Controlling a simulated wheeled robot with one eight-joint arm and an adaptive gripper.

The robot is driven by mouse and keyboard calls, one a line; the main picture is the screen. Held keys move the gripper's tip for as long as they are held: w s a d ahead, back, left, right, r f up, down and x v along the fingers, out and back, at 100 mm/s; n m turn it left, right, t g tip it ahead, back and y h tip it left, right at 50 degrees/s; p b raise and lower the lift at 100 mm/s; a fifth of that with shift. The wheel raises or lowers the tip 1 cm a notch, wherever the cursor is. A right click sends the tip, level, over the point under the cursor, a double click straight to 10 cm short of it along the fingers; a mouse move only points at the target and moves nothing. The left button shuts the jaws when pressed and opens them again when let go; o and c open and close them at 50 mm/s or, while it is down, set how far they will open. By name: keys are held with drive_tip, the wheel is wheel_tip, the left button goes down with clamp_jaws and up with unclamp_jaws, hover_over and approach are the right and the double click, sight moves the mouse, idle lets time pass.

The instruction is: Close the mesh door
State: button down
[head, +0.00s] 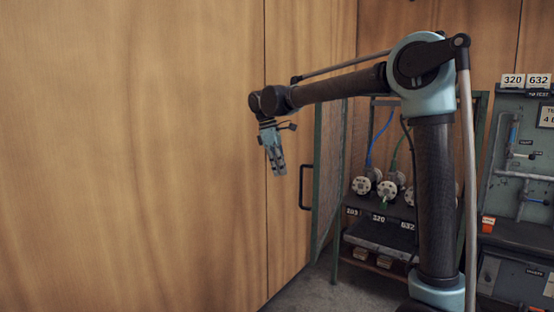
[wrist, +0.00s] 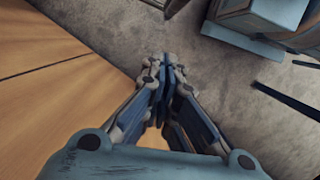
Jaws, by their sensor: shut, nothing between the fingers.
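The mesh door (head: 328,160) is a tall, narrow green-framed panel at the left side of the pipe rack, in the head view. It stands swung open and shows at a steep angle. A black bar handle (head: 302,187) sticks out at its left edge. My gripper (head: 279,170) hangs pointing down, a little left of the handle in the picture. I cannot tell the depth between them. In the wrist view its fingers (wrist: 165,70) are shut together with nothing between them. The door cannot be made out in the wrist view.
The rack (head: 380,226) behind my arm holds flanged pipes (head: 387,188) with blue and green hoses, above number labels. A grey-green test panel (head: 520,165) stands at the right. A wooden wall (head: 140,150) fills the left. Grey floor (wrist: 235,85) shows below my gripper.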

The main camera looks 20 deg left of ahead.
drive_tip(key=shift+w+d+r, duration=0.15)
drive_tip(key=shift+d, duration=1.8)
